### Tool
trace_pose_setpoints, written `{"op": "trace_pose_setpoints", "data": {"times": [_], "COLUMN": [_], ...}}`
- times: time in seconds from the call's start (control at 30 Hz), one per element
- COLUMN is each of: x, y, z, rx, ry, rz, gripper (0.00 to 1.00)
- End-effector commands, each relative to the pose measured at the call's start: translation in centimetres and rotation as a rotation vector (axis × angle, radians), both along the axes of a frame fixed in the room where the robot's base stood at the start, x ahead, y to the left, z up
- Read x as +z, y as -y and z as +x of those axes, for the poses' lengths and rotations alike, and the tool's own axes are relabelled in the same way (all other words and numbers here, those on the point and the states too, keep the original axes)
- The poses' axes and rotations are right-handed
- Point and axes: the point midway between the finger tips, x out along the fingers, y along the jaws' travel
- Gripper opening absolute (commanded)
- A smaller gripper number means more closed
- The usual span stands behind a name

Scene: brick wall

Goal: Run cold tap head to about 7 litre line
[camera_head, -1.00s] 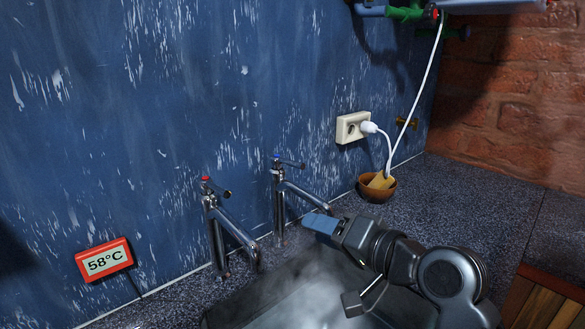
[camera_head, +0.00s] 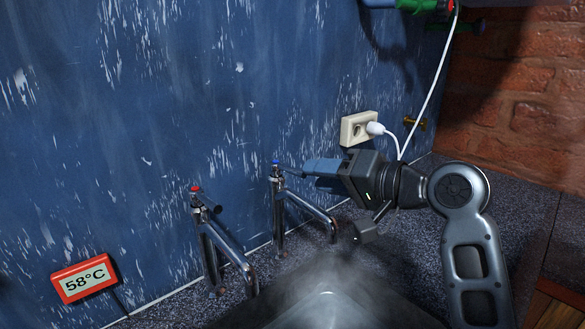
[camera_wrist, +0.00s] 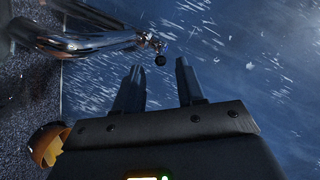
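The cold tap (camera_head: 308,208) is the chrome tap with a blue mark on its head (camera_head: 276,170); a thin lever points right from the head. My gripper (camera_head: 308,170) is at the end of this lever, level with the tap head; I cannot tell from the head view if it touches. In the wrist view my gripper (camera_wrist: 160,82) has its two fingers apart with nothing between them, and the lever's dark knob (camera_wrist: 160,60) lies just beyond the fingertips. The hot tap (camera_head: 226,245) with a red mark stands to the left. The sink (camera_head: 325,300) is steamy, and no litre line shows.
A socket (camera_head: 358,128) with a white plug and cord is on the wall behind my gripper. A bowl (camera_wrist: 45,145) with something yellow shows at the wrist view's lower left. Brick wall (camera_head: 520,95) stands at right.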

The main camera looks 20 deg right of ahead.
Motion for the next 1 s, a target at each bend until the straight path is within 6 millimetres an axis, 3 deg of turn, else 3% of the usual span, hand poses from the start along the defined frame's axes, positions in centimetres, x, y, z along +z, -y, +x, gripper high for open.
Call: {"op": "trace_pose_setpoints", "data": {"times": [0.5, 0.9, 1.0], "x": [-1.3, -1.6, -1.6], "y": [-3.0, -3.4, -3.4], "z": [5.8, 6.6, 6.6], "rx": [0.001, 0.0, 0.0], "ry": [0.0, 0.0, 0.0], "rz": [0.0, 0.0, 0.0], "gripper": [0.39, 0.39, 0.31]}}
